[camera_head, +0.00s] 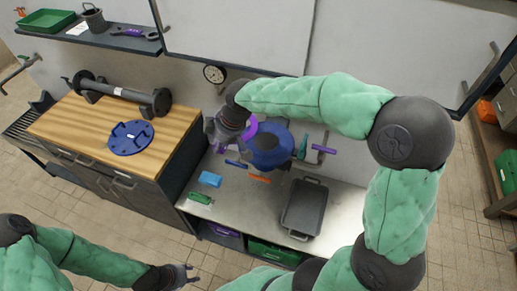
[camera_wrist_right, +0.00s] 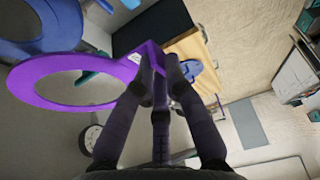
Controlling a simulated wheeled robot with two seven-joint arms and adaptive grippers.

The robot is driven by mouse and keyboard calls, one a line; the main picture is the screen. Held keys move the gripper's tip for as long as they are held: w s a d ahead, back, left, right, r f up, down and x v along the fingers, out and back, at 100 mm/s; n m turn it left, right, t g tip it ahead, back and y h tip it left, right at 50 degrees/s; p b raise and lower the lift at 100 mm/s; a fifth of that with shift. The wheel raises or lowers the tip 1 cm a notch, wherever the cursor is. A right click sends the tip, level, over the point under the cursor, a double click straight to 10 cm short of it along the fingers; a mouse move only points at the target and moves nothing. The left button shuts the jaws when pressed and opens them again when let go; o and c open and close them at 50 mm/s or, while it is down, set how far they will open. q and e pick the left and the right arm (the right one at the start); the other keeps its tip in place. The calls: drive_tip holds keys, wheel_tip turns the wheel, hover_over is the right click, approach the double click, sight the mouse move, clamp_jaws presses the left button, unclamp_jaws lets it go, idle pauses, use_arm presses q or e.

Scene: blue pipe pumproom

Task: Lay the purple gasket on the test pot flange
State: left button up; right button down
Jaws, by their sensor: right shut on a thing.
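The purple gasket (camera_wrist_right: 33,84) is a flat ring with a tab. My right gripper (camera_wrist_right: 158,58) is shut on the tab, and the ring sticks out to the left in the wrist view. In the head view the gasket (camera_head: 251,127) shows as a purple arc beside my right gripper, partly hidden by it. The blue test pot (camera_head: 268,158) stands on the metal bench, close to the gasket. Its blue flange (camera_wrist_right: 40,40) shows at the upper left of the wrist view, apart from the ring there. My left gripper (camera_head: 188,275) is empty and looks open, low in the head view.
The metal bench (camera_head: 235,212) also holds a grey tray (camera_head: 304,207), a light blue block (camera_head: 210,179), a green item (camera_head: 200,198) and small tools around the pot. A wooden-topped cabinet (camera_head: 85,130) at left carries a blue disc (camera_head: 130,138) and a dark pipe piece (camera_head: 120,92). A gauge (camera_head: 214,74) is on the wall.

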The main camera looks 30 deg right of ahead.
drive_tip(key=shift+s+d+f+b, duration=0.35)
drive_tip(key=shift+s+d+f, duration=0.15)
drive_tip(key=shift+d+f, duration=1.45)
drive_tip(key=shift+s+d+f+b, duration=0.4)
drive_tip(key=shift+s+d+f, duration=0.05)
drive_tip(key=shift+d+f, duration=1.45)
drive_tip(key=shift+s+d+f+b, duration=0.35)
drive_tip(key=shift+s+d+f, duration=0.15)
drive_tip(key=shift+d+f, duration=1.45)
use_arm(q)
drive_tip(key=shift+s+f, duration=0.2)
drive_tip(key=shift+f, duration=0.95)
use_arm(e)
drive_tip(key=shift+a+f, duration=0.15)
drive_tip(key=shift+f, duration=0.15)
drive_tip(key=c, duration=1.3)
unclamp_jaws()
use_arm(q)
drive_tip(key=shift+f, duration=0.1)
use_arm(e)
drive_tip(key=shift+s, duration=0.1)
